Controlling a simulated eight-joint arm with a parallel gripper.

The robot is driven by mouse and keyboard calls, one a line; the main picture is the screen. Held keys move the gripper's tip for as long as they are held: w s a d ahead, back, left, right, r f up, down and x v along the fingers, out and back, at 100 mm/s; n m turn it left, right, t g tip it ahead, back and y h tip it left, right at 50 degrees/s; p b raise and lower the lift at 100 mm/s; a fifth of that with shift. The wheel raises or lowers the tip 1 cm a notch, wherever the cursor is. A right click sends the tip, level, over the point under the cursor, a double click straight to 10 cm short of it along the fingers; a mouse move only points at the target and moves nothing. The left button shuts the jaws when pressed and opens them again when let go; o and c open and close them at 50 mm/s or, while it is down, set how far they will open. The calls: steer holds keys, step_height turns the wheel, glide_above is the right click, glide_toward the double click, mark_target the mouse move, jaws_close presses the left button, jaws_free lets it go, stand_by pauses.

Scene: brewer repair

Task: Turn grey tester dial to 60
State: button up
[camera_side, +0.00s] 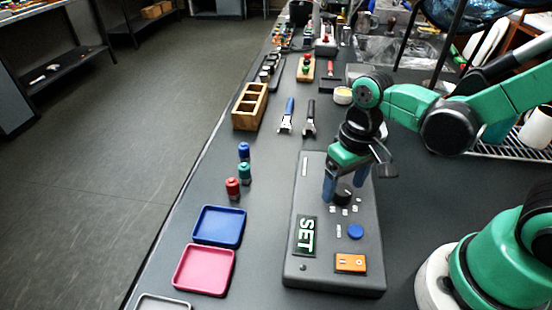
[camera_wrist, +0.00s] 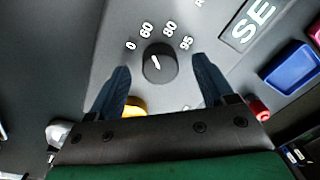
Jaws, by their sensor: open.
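The tester (camera_side: 315,180) is a dark grey panel on the bench. Its dial (camera_side: 343,197) is a round, near-black knob, which also shows in the wrist view (camera_wrist: 160,64). White labels 0, 60, 80 and 95 stand around it, and its white pointer mark appears to aim at about 60. A display (camera_side: 305,236) on the tester reads SET in bright letters. My gripper (camera_side: 343,192) is just above the dial, with its blue fingers open on either side of it. In the wrist view the open fingers (camera_wrist: 160,83) show a clear gap from the knob.
The tester also carries a blue button (camera_side: 355,231) and an orange switch (camera_side: 350,263). Blue (camera_side: 220,241) and pink (camera_side: 178,272) trays lie to the left. Small blue, green and red cylinders (camera_side: 232,188) stand behind them. Two wrenches and a wooden block (camera_side: 240,121) are farther back.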

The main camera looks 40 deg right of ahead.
mark_target(345, 189)
steer(key=shift+d+r, duration=0.15)
steer(key=shift+r, duration=2.3)
steer(key=w+d+r+t, duration=0.1)
steer(key=t, duration=0.1)
steer(key=d+r+t, duration=0.1)
steer(key=t, duration=0.1)
steer(key=w+r+n+t, duration=0.1)
steer(key=t, duration=0.2)
steer(key=shift+w+d+r+h, duration=0.3)
steer(key=shift+w+d+r, duration=0.05)
steer(key=shift+d, duration=0.05)
